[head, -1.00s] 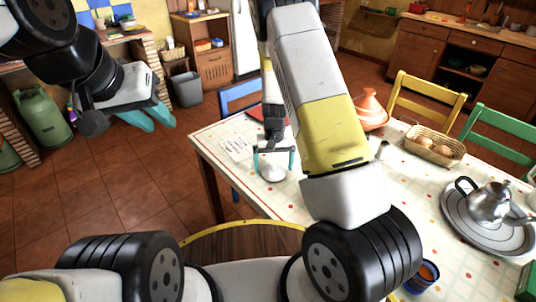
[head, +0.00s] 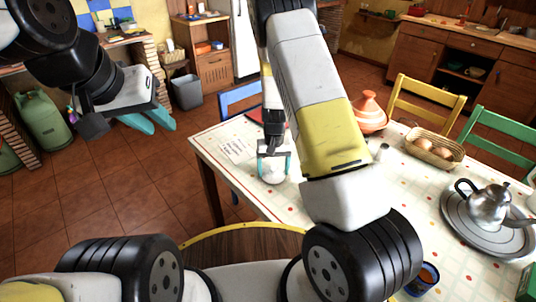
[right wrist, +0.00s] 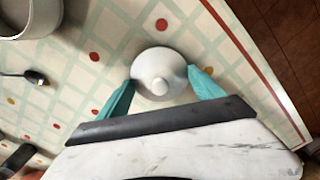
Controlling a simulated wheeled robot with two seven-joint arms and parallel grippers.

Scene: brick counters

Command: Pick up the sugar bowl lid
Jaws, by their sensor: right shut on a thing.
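The sugar bowl lid (right wrist: 160,74), white and round with a small knob, sits between the two teal fingers of my right gripper (right wrist: 163,79) in the right wrist view. The fingers touch it from both sides and are shut on it. In the head view, my right gripper (head: 274,165) points down around the white sugar bowl piece (head: 273,172), near the table's left side. Whether the lid is clear of the bowl is hidden. My left gripper (head: 150,121) hangs over the floor at left, away from the table and empty; its finger gap is unclear.
The patterned table (head: 240,184) also holds a red tagine (head: 369,115), an egg basket (head: 434,147), a teapot on a tray (head: 488,206) and a blue cup (head: 423,279). A spoon (right wrist: 37,77) lies beside a pale round vessel (right wrist: 30,18) in the right wrist view.

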